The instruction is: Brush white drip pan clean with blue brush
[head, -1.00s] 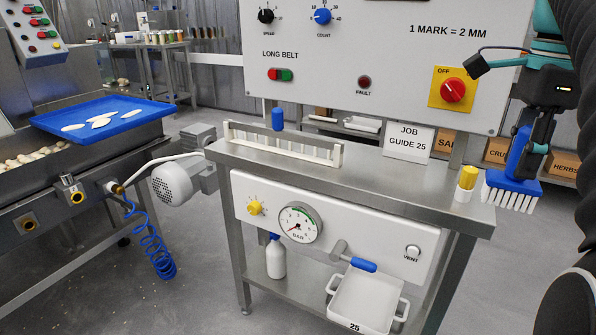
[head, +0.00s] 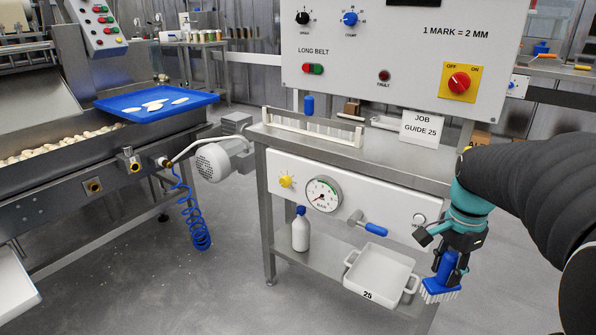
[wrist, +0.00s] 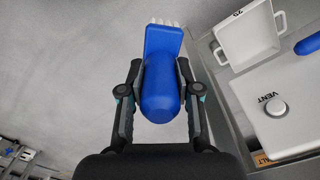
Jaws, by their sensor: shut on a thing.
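My gripper (head: 452,262) is shut on the blue brush (head: 440,284), holding it by its handle with the white bristles pointing down. The brush also shows between the fingers in the wrist view (wrist: 161,88). The white drip pan (head: 382,270), marked 25, sits on the lower shelf of the steel bench, with a handle at each side. It looks empty; I cannot make out any dirt in it. The brush is to the right of the pan and apart from it. In the wrist view the pan (wrist: 247,40) is at the upper right.
A blue-handled lever (head: 375,229) sticks out above the pan from the white panel (head: 290,181) with the gauge. The bench top (head: 395,160) is above. Open floor lies in front.

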